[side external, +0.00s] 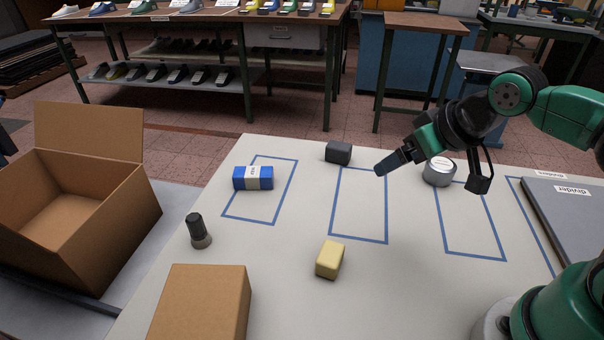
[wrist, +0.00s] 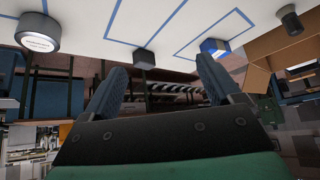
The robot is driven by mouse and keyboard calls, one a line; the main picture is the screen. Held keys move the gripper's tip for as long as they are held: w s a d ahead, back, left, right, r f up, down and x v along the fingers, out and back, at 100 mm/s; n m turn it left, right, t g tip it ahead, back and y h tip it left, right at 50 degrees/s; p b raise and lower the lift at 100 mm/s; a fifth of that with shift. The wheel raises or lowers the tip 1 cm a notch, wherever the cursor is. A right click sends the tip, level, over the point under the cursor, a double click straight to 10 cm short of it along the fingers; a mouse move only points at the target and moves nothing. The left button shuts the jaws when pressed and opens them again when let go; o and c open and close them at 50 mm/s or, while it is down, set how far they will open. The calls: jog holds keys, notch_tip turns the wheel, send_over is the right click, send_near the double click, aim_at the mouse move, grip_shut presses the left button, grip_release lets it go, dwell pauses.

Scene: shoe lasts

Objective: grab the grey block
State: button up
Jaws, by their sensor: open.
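The dark grey block (side external: 338,153) sits on the white table at its far edge, by the top end of the middle blue-outlined rectangle. In the wrist view the grey block (wrist: 145,59) shows between the two fingers, a little above their tips in the picture. My gripper (side external: 432,176) is open and empty, held above the table to the right of the block and apart from it. Its two spread fingers also show in the wrist view (wrist: 163,72).
A blue box (side external: 253,178), a yellow block (side external: 329,259) and a dark-topped cylinder (side external: 199,231) stand on the table. Cardboard boxes (side external: 203,300) are at left; a grey divider panel (side external: 575,215) lies at right.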

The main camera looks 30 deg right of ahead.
jog(key=w+m, duration=0.5)
jog(key=m, duration=0.2)
jog(key=m+y, duration=0.5)
jog(key=m, duration=1.6)
send_near(339, 145)
jog(key=x, duration=0.6)
jog(key=shift+w+a+f+m, duration=0.1)
jog(key=shift+w+f+m, duration=0.2)
jog(key=shift+f, duration=0.15)
jog(key=shift+x, duration=2.4)
jog(key=shift+r, duration=0.1)
grip_shut()
